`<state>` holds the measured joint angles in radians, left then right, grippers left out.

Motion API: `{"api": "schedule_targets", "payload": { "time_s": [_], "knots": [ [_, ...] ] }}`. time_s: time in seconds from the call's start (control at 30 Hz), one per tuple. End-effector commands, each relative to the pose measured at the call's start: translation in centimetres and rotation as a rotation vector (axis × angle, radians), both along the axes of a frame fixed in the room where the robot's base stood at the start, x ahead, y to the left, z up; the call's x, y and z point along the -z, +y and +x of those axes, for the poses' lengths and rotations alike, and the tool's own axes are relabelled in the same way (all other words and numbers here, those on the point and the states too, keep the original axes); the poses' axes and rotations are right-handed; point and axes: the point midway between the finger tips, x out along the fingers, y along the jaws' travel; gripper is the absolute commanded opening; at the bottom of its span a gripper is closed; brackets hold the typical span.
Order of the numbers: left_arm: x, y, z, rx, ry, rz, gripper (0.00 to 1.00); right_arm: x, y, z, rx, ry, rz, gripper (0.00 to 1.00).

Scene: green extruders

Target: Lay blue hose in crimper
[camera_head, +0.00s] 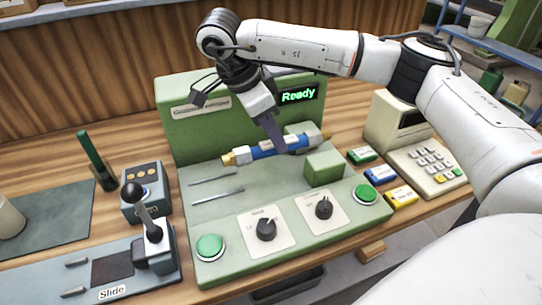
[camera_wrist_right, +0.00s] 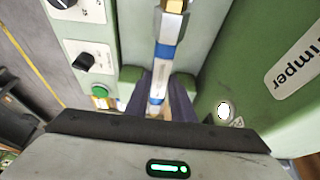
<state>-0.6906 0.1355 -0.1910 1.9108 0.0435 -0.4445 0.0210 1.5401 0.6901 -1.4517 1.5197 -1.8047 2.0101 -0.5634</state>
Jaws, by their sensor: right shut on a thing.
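The blue hose (camera_head: 262,151) has brass end fittings and a pale band around its middle. In the head view it lies level above the green crimper (camera_head: 237,218), in front of its back panel. My right gripper (camera_head: 277,143) reaches down from above and is shut on the hose near its middle. In the right wrist view the hose (camera_wrist_right: 165,53) runs up from between the dark fingers (camera_wrist_right: 163,95), with a brass fitting at the top. I cannot tell whether the hose touches the crimper's green blocks (camera_head: 324,168). My left gripper is not in view.
A slide unit with a lever (camera_head: 152,235) stands at left. A keypad machine (camera_head: 425,165) and small coloured boxes (camera_head: 381,174) stand at right.

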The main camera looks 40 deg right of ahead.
Motion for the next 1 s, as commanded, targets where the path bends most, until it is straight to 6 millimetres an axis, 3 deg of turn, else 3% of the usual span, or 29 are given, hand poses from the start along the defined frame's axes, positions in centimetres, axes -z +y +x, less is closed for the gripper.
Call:
{"api": "schedule_targets", "payload": {
  "time_s": [0.47, 0.8, 0.83, 0.93, 1.0],
  "knots": [
    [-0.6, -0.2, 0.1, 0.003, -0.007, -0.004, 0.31, 5.2, 0.0, 0.0, -0.001, 0.000, 0.000, 0.00],
    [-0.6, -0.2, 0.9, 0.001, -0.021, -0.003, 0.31, 5.7, 0.0, 0.0, -0.001, -0.002, 0.001, 0.00],
    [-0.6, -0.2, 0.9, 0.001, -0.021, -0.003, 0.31, 5.7, 0.0, 0.0, -0.001, -0.002, 0.001, 0.24],
    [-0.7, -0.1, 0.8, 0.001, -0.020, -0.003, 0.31, 5.6, 0.0, 0.0, -0.001, -0.002, 0.001, 0.41],
    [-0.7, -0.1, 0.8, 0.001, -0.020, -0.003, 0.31, 5.6, 0.0, 0.0, -0.001, -0.002, 0.001, 0.41]
  ]
}}
